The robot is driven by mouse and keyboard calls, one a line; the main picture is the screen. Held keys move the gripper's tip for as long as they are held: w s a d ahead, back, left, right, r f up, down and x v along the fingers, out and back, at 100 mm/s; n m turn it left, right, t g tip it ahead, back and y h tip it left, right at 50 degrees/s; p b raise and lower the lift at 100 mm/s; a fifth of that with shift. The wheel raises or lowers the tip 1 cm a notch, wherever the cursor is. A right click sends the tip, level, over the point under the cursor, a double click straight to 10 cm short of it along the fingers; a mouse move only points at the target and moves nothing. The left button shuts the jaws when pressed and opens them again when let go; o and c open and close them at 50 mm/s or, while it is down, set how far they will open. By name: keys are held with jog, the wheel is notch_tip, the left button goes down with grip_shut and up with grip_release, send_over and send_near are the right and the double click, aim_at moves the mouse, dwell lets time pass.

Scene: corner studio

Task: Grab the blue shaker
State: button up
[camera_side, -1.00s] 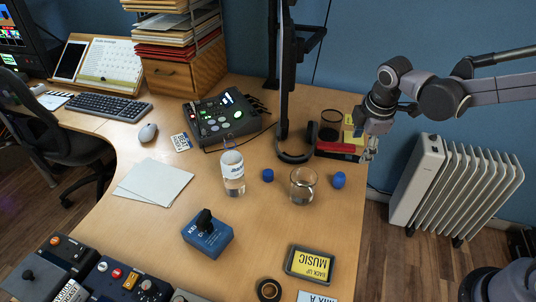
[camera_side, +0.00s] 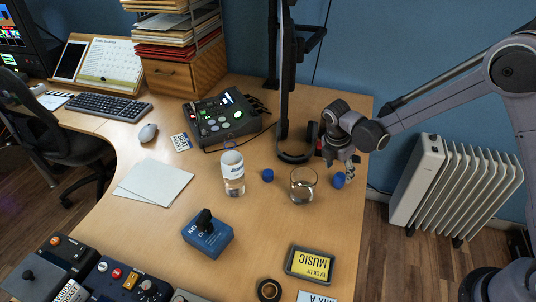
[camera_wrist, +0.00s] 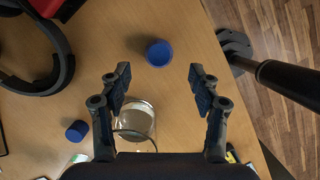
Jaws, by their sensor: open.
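A small rounded blue object, seemingly the shaker (camera_side: 338,181), stands on the desk right of the glass, near the right edge. In the wrist view the blue shaker (camera_wrist: 159,53) lies just beyond the gap between my fingertips, roughly centred. My gripper (camera_side: 341,168) is just above and behind it, pointing down, and partly overlaps it in the side view. In the wrist view my gripper (camera_wrist: 160,78) is open with its fingers wide apart and nothing between them. A second small blue piece (camera_side: 268,175), more cylinder-like, is left of the glass; it also shows in the wrist view (camera_wrist: 76,131).
A clear glass (camera_side: 303,186) stands close beside the shaker.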

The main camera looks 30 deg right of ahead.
aim_at(340, 175)
jog(key=shift+d+x, duration=0.1)
jog(key=shift+x, duration=1.4)
jog(key=shift+d+x, duration=0.15)
jog(key=shift+x, duration=1.35)
jog(key=shift+w+r, duration=0.1)
jog(key=c, duration=1.2)
